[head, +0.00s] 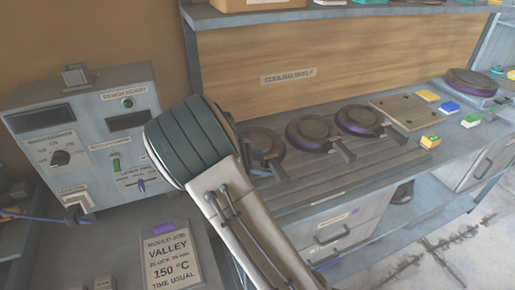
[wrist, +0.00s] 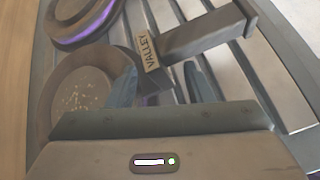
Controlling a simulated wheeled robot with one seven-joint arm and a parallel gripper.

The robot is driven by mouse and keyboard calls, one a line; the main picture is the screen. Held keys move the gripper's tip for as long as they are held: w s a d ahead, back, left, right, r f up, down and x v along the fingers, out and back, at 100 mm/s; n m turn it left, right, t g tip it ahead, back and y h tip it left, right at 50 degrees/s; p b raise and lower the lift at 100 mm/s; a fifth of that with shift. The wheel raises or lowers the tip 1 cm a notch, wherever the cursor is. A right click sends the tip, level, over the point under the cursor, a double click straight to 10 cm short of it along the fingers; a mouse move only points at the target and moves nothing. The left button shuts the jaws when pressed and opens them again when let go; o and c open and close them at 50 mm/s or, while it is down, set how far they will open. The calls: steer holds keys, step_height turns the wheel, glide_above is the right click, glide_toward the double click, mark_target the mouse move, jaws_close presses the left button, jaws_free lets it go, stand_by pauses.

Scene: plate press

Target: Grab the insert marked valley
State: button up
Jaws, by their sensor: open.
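An insert handle with a label reading VALLEY (wrist: 149,54) shows in the wrist view, just beyond my fingertips. Its grey bar (wrist: 205,32) runs toward the upper right. My gripper (wrist: 161,82) is open, with one finger left of the label and one right of it; I cannot tell whether either touches the handle. A round speckled plate (wrist: 75,90) lies at left, and a purple-rimmed insert (wrist: 85,22) lies at top left. In the head view, round inserts (head: 310,133) with handles stand on a slatted rack; my arm hides my fingertips and part of the nearest insert (head: 263,143).
A grey control box (head: 85,130) stands left of my arm. A job card (head: 172,262) reads VALLEY, 150 °C, time usual. Small coloured blocks (head: 448,107) and a brown board (head: 405,111) lie right of the rack. A purple-rimmed round piece (head: 470,83) stands farther right.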

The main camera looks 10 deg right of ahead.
steer(key=shift+c, duration=0.4)
jaws_close()
steer(key=shift+r, duration=0.1)
stand_by(0.8)
